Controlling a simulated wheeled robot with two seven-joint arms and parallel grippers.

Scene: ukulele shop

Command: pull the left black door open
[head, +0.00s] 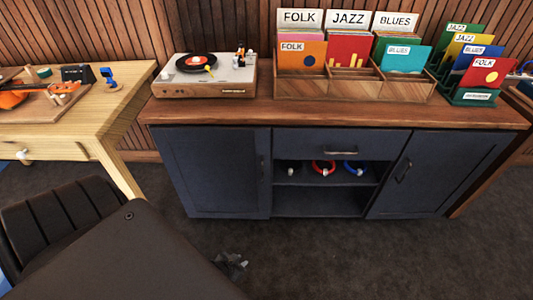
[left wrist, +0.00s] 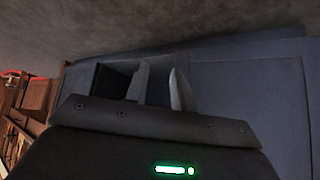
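The left black door (head: 220,170) is a dark blue-black panel at the left of the cabinet and looks closed. Its dark vertical handle (head: 262,166) is near its right edge and hard to make out. My left gripper (head: 232,264) is low over the carpet in front of the cabinet, apart from the door. In the left wrist view its two grey fingers (left wrist: 160,88) stand apart with nothing seen between them. The door panel (left wrist: 245,95) fills the right there, beside the open shelf bay (left wrist: 118,75). My right gripper is not in view.
The middle bay has a drawer (head: 343,142) above shelves with coloured rings (head: 323,167). The right door (head: 445,172) looks closed. A turntable (head: 208,76) and record bins (head: 352,86) stand on the wooden top. A light wood table (head: 120,98) is at left. Carpet in front is clear.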

